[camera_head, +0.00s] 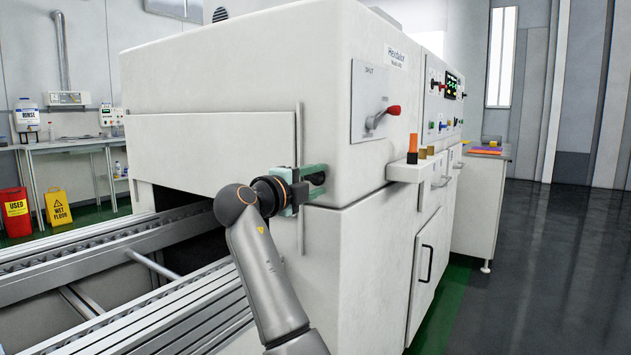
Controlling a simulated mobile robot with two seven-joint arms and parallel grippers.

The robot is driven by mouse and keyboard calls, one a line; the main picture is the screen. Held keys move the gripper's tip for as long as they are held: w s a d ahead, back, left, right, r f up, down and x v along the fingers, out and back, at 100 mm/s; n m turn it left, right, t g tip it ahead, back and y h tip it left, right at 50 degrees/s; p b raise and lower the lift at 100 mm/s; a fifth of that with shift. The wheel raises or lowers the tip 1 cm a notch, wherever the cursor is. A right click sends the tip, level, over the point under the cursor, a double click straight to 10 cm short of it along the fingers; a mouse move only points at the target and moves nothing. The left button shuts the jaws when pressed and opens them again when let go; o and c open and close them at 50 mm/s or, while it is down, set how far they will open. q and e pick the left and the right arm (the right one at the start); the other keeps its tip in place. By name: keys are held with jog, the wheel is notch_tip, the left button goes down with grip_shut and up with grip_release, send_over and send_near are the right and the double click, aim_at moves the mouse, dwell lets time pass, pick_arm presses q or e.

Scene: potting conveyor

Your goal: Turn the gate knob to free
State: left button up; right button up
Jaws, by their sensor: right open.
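The white machine (245,60) fills the middle of the view, with a flat white gate panel (212,152) over its conveyor opening. My right gripper (308,184) is at the panel's right edge, at the machine's corner, and is open. A dark rounded part (318,179) sits at its tip beside a pale green block (314,169); I cannot tell whether this is the gate knob or whether the fingers touch it. A red-tipped lever (392,110) is on a plate marked SHUT (369,72), apart from the gripper. My left gripper is not in view.
A metal conveyor (130,290) runs into the opening at lower left. A small ledge (409,171) with an orange and a brass-coloured piece juts from the machine's right face. A yellow wet-floor sign (57,206) stands at far left. The dark floor at right is clear.

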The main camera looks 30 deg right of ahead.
jog(key=p+v, duration=0.2)
jog(key=v, duration=1)
jog(key=shift+a, duration=0.2)
jog(key=shift+s+f, duration=0.1)
jog(key=shift+s, duration=0.05)
